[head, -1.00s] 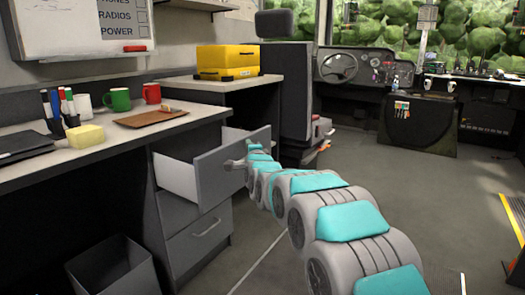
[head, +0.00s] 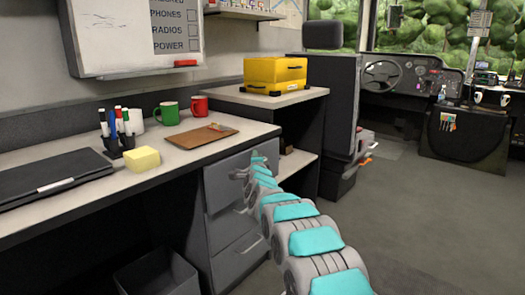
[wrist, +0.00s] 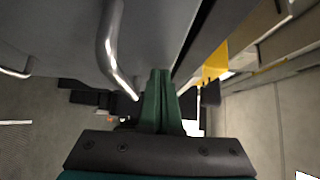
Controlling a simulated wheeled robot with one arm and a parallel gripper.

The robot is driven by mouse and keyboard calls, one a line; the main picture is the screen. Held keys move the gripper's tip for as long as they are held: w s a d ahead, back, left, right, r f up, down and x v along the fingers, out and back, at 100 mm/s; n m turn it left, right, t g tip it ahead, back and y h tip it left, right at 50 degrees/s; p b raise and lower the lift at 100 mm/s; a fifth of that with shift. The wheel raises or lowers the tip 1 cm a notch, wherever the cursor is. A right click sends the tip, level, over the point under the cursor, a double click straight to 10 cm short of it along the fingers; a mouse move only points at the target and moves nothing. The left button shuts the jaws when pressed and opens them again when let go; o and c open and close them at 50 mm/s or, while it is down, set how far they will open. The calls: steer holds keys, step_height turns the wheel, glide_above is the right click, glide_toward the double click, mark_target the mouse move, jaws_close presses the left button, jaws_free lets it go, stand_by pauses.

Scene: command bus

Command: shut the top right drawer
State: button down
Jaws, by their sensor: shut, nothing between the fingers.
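The top drawer (head: 222,186) is the grey front under the right end of the desk in the head view. Its front looks flush or nearly flush with the cabinet, and no white drawer side shows. My gripper (head: 240,175) is at the drawer front, partly hidden by my arm. In the wrist view my gripper (wrist: 160,78) has its green fingers together with nothing between them. The drawer's metal handle (wrist: 112,55) is just left of the fingers, outside them. I cannot tell whether the fingertips touch the front.
A lower drawer (head: 238,258) with a handle is below. The desk (head: 185,152) holds mugs, a clipboard, a yellow sponge (head: 142,158), pens and a laptop. A bin (head: 158,275) stands under the desk. A shelf unit with a yellow case (head: 275,74) is to the right. The floor at right is clear.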

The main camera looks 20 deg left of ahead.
steer(key=shift+w+a+r+p, duration=0.1)
steer(key=shift+w+a+p, duration=0.1)
steer(key=shift+a+p, duration=0.35)
steer(key=shift+w+a+p, duration=0.15)
steer(key=shift+a+p, duration=0.25)
steer(key=shift+a, duration=0.35)
